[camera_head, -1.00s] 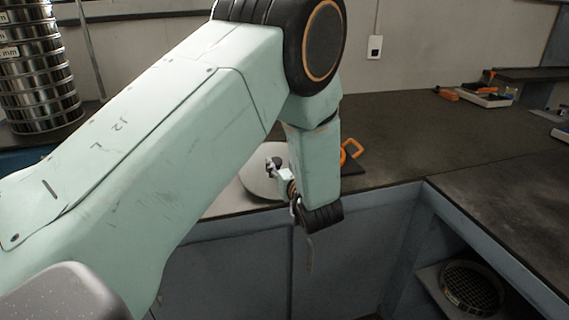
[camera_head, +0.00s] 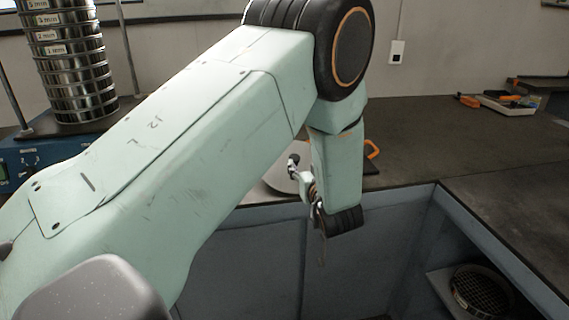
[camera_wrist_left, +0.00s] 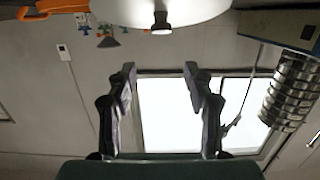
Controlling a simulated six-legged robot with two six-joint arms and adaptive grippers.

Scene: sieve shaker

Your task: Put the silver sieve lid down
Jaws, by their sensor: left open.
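The silver sieve lid (camera_head: 277,181) lies on the dark counter near its front edge, partly hidden behind my left arm. In the left wrist view, which is upside down, the lid (camera_wrist_left: 190,10) is at the top with its dark knob (camera_wrist_left: 162,22) facing the gripper. My left gripper (camera_head: 304,180) is beside the lid in the head view. In the wrist view my left gripper (camera_wrist_left: 159,70) is open and empty, its fingers apart and the knob beyond the fingertips. My right gripper is out of view.
A stack of metal sieves (camera_head: 78,75) stands on a blue shaker (camera_head: 22,165) at left. An orange-handled thing (camera_head: 372,149) lies just right of the lid, behind my arm. A tray of tools (camera_head: 508,104) is further right. A sieve (camera_head: 476,290) sits on a low shelf. The right counter is clear.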

